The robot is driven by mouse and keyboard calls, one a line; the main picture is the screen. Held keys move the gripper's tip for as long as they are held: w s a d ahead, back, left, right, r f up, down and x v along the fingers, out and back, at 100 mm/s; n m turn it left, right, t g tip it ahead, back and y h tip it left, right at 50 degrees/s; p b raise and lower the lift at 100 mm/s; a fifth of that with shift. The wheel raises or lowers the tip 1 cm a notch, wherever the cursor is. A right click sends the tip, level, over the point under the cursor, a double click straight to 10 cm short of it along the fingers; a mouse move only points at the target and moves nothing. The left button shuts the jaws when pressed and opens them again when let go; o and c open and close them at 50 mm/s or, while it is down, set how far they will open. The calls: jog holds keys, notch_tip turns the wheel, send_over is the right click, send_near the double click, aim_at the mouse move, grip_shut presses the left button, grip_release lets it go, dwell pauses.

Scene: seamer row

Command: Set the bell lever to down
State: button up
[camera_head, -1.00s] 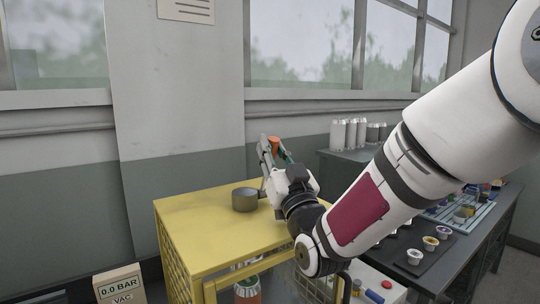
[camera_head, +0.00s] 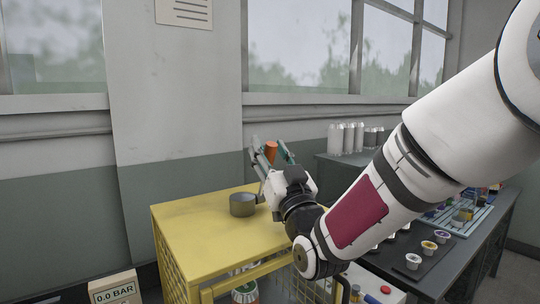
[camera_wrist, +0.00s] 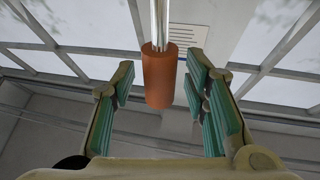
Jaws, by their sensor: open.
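The bell lever's orange-brown cylindrical handle (camera_wrist: 160,78) sits on a metal rod and shows in the middle of the wrist view. In the head view the handle (camera_head: 271,150) appears above the back of the yellow cabinet. My gripper (camera_wrist: 163,92) is open, with one green-padded finger on each side of the handle and a visible gap to each. In the head view my gripper (camera_head: 272,157) reaches up from the cabinet top's right side. The lever's pivot is hidden, and I cannot tell how deep the handle lies between the fingers.
A grey cup-like cylinder (camera_head: 243,204) stands on the yellow cabinet (camera_head: 205,224), left of my gripper. A dark bench (camera_head: 458,258) with cans and small cups is at the right. A wall with windows is behind. A 0.0 BAR display (camera_head: 115,291) is at lower left.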

notch_tip(320, 180, up, 9)
jog(key=shift+r, duration=0.15)
jog(key=shift+c, duration=0.2)
